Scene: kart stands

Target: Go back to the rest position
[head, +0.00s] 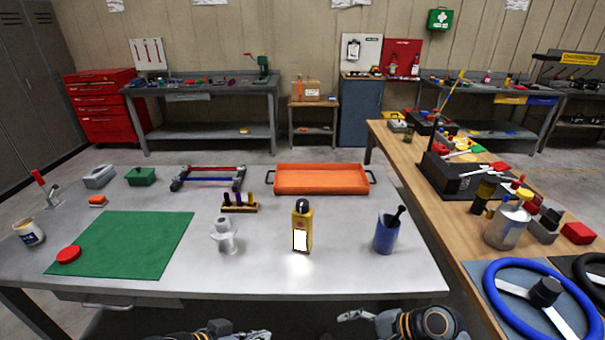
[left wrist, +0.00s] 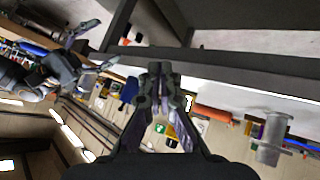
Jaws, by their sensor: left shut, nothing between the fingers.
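My left gripper (head: 256,334) is low at the bottom edge of the head view, in front of the grey table's near edge. In the left wrist view its fingers (left wrist: 160,74) are together with nothing between them. My right gripper (head: 346,325) is to its right at the bottom edge, also in front of the table. Its fingers stand apart and empty, as the left wrist view (left wrist: 96,46) also shows. Both grippers are clear of the things on the table. Most of both arms is out of view.
The grey table (head: 345,279) holds a yellow bottle (head: 302,226), a blue cup (head: 386,234), a grey-white fitting (head: 225,237), an orange tray (head: 322,178) and a green mat (head: 125,240). A wooden bench (head: 425,190) with a blue steering wheel (head: 492,300) stands right.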

